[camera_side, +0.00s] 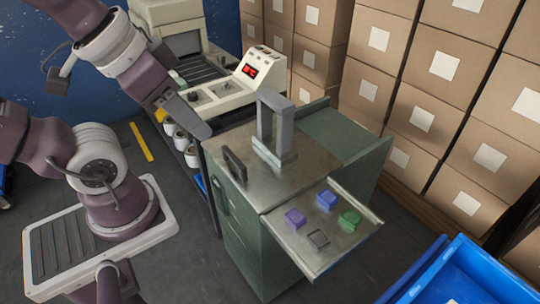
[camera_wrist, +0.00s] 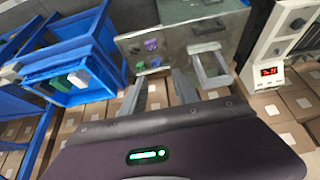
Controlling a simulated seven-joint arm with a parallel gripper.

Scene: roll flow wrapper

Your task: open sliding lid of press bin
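The press bin (camera_side: 238,230) is a green cabinet with a flat grey metal top (camera_side: 305,157). A dark bar handle (camera_side: 234,166) stands at the top's left side; it also shows in the wrist view (camera_wrist: 208,28). A grey upright arch (camera_side: 275,125) stands on a block on the top and shows in the wrist view (camera_wrist: 212,68). I cannot tell for sure which plate is the sliding lid. My gripper (camera_wrist: 160,88) is open and empty, its two fingers apart. In the side view a grey finger (camera_side: 196,118) is above and left of the top, apart from the handle.
A metal shelf (camera_side: 350,235) at the front right holds purple, blue, green and dark blocks. A control panel with a red display (camera_side: 250,71) stands behind. Stacked cartons (camera_side: 405,120) line the right. A blue crate (camera_side: 455,275) is at the lower right. Grey floor lies left of the cabinet.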

